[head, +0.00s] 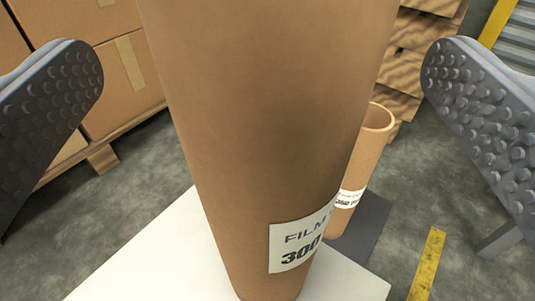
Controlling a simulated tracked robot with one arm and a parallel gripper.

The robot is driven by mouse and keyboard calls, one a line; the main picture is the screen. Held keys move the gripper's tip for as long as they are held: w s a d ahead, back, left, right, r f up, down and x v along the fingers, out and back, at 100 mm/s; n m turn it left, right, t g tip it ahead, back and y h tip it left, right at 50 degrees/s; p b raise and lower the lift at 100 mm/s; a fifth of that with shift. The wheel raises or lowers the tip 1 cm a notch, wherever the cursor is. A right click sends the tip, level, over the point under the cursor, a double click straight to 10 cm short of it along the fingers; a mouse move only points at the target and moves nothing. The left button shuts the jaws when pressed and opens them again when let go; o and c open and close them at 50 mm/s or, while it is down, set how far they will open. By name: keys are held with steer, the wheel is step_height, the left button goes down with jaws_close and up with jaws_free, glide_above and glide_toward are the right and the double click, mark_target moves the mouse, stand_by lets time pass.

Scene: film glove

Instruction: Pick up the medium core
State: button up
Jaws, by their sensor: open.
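A tall brown cardboard core (265,160) with a white label reading "FILM" and "300" stands close in front of me, filling the middle of the head view. It leans in the picture, and its top is out of view. My gripper (265,75) is open, with one studded finger at the left edge and one at the right. The core shows between the fingers, with a visible gap on each side. A second, smaller-looking core (362,150) stands behind it to the right. Its label is partly hidden and too small to read surely. Neither label says "medium".
The near core stands on a white surface (160,260); a dark grey surface (372,222) lies beside it. Cardboard boxes (125,65) on a wooden pallet (100,158) stand at the left. Stacked wood (425,35) is behind. Concrete floor (400,200) with a yellow stripe (428,262) is at the right.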

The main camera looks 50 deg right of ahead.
steer(key=b+x, duration=0.1)
steer(key=x, duration=0.4)
steer(key=shift+s+f+b, duration=0.1)
steer(key=shift+s+b, duration=0.05)
steer(key=shift+b, duration=0.2)
steer(key=c, duration=1.4)
